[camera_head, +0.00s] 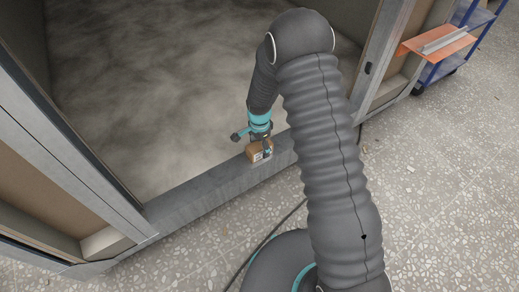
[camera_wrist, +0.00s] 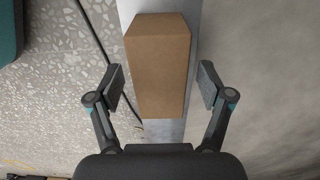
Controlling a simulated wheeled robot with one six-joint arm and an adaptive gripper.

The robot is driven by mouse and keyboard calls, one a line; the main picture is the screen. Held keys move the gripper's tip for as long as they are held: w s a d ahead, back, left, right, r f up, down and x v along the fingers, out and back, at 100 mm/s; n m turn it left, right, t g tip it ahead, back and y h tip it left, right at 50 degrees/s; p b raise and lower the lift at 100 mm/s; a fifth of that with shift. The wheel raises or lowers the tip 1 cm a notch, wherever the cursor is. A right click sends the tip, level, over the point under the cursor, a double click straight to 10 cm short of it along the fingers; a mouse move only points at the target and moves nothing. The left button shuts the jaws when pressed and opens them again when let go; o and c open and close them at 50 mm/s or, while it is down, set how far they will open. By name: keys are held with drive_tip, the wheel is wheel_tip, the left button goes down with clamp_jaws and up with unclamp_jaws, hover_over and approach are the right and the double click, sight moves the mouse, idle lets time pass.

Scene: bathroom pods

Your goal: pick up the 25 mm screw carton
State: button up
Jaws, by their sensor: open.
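A small brown carton (camera_head: 257,153) with a pale label on one side sits on the grey sill of the pod's opening in the head view. In the wrist view the plain brown top of the carton (camera_wrist: 158,60) lies ahead and reaches back between my fingers. My gripper (camera_head: 262,141) is directly above the carton. In the wrist view my gripper (camera_wrist: 161,87) is open, with one finger pad on each side of the carton and a visible gap on both sides. No size marking is readable, so I cannot confirm 25 mm.
The metal sill (camera_head: 205,192) is narrow, with the pod floor (camera_head: 170,90) beyond it and speckled terrazzo (camera_head: 440,200) in front. A dark cable (camera_head: 268,235) lies on the terrazzo. A blue trolley (camera_head: 437,72) with an orange top stands at upper right.

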drive_tip(key=shift+f, duration=1.25)
clamp_jaws()
drive_tip(key=shift+r, duration=0.1)
